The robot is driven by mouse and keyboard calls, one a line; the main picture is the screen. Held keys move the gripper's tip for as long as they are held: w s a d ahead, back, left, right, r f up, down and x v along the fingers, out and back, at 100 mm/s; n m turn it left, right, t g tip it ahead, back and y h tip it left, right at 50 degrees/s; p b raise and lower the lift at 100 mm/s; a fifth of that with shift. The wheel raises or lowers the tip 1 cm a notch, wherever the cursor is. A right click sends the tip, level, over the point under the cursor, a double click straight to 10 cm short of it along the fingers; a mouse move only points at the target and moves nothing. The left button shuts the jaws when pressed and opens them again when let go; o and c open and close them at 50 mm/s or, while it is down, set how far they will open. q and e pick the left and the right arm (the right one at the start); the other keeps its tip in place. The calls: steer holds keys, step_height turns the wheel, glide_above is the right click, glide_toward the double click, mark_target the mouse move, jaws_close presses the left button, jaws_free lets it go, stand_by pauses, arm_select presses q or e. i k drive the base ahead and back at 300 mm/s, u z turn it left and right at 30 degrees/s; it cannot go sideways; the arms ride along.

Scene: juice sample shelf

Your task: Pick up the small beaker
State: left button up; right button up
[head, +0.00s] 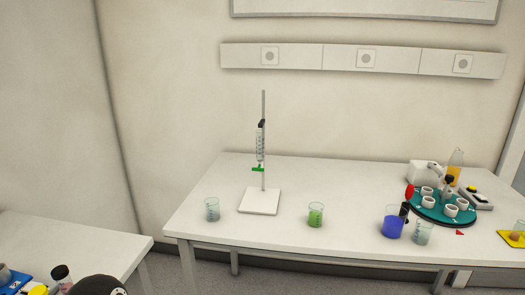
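Several beakers stand upright on the white bench (300,180). A clear beaker (212,209) is left of the burette stand. A beaker with green liquid (315,215) is near the middle front. A larger beaker with blue liquid (392,223) and a clear beaker (422,233) stand side by side at the right front. I cannot tell for sure which one is the small beaker. Neither of my grippers is in view.
A burette stand (260,201) rises on the bench's left half. A teal round tray (428,207) holds several white cups. A flask with orange liquid (454,167) is behind it. A second table (70,240) is at lower left. The bench middle is clear.

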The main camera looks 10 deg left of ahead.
mark_target(316, 209)
steer(key=k, duration=1.25)
steer(key=z, duration=0.25)
steer(key=i, duration=1.95)
steer(key=u, duration=0.6)
steer(key=k, duration=0.8)
steer(key=u, duration=0.2)
steer(key=i, duration=0.55)
